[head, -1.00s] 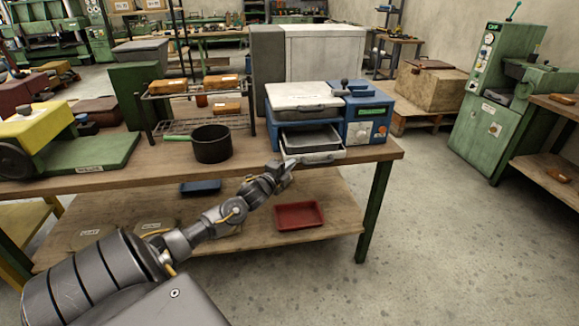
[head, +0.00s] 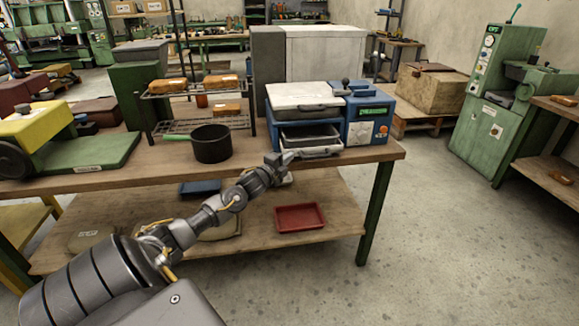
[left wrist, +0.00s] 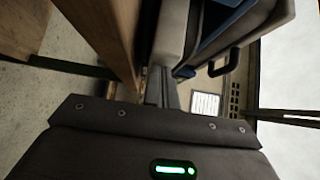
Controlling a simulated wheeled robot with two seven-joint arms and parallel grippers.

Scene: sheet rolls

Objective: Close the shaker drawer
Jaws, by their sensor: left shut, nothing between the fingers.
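The shaker (head: 368,120) is a blue machine with a pale lid, standing at the right end of the workbench. Its drawer (head: 318,152) sticks out partway at the front, below the lid, with a dark tray inside. My left gripper (head: 285,158) is shut and empty, its tips against or very close to the left part of the drawer front. In the left wrist view the closed fingers (left wrist: 161,88) reach up to a pale grey part that appears to be the drawer front (left wrist: 172,35). Exact contact is hard to tell. My right gripper is not in view.
A black pot (head: 211,144) with a green handle stands left of the shaker, before a wire rack (head: 195,123). The workbench (head: 150,172) front edge runs below my gripper. A red tray (head: 300,218) lies on the lower shelf.

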